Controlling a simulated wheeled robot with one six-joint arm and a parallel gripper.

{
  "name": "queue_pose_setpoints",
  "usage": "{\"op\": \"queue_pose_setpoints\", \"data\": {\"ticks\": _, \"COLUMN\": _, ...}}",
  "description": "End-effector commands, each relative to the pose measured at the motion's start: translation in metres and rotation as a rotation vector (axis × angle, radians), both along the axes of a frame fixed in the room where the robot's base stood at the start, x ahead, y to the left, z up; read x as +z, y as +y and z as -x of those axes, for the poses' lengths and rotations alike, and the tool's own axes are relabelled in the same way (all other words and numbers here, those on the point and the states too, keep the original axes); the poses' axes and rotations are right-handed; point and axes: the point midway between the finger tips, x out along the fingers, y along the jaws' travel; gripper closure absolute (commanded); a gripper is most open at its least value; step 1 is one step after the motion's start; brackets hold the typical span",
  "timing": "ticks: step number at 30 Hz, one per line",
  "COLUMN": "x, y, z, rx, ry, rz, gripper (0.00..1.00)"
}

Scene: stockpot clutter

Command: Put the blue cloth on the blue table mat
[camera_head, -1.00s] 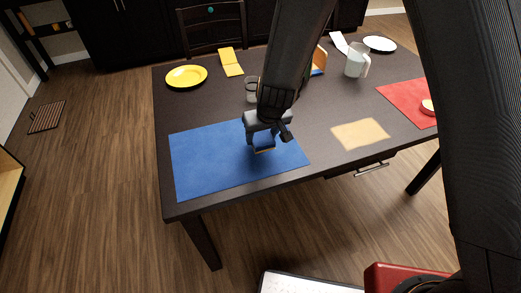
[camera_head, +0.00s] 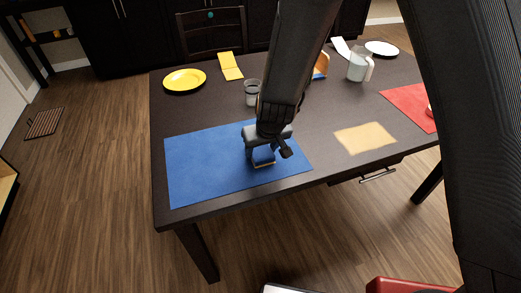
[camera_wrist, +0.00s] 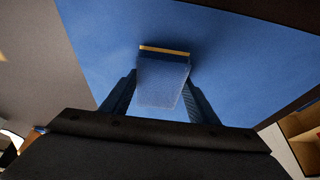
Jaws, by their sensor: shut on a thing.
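The blue table mat (camera_head: 200,165) lies flat at the left front of the dark table. It also fills much of the wrist view (camera_wrist: 245,65). My gripper (camera_head: 264,156) is over the right part of the mat, pointing down. It is shut on the blue cloth (camera_head: 263,161), a small folded piece with a yellow edge. In the wrist view the cloth (camera_wrist: 163,82) sits between my two fingers (camera_wrist: 160,100), with the mat behind it. I cannot tell whether the cloth's lower edge touches the mat. The arm hides part of the table behind the gripper.
A glass (camera_head: 252,93) stands behind the mat, close to my arm. A yellow plate (camera_head: 185,80), a yellow cloth (camera_head: 230,66), a pitcher (camera_head: 357,66), a white plate (camera_head: 381,48), a tan cloth (camera_head: 365,138) and a red mat (camera_head: 408,103) are also on the table. The mat's left part is bare.

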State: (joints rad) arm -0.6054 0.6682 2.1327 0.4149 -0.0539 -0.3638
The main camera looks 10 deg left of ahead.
Motion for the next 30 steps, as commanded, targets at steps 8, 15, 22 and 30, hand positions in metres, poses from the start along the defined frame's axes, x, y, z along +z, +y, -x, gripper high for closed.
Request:
{"op": "queue_pose_setpoints", "data": {"ticks": 8, "x": -0.002, "y": 0.000, "z": 0.000, "rx": 0.000, "ry": 0.000, "rz": 0.000, "gripper": 0.27}}
{"op": "queue_pose_setpoints", "data": {"ticks": 15, "x": -0.002, "y": 0.000, "z": 0.000, "rx": 0.000, "ry": 0.000, "rz": 0.000, "gripper": 0.27}}
{"op": "queue_pose_setpoints", "data": {"ticks": 22, "x": 0.021, "y": -0.004, "z": 0.006, "rx": -0.001, "ry": -0.001, "rz": -0.001, "gripper": 0.27}}
{"op": "queue_pose_setpoints", "data": {"ticks": 30, "x": 0.067, "y": -0.014, "z": 0.022, "rx": -0.002, "ry": -0.001, "rz": 0.000, "gripper": 0.27}}
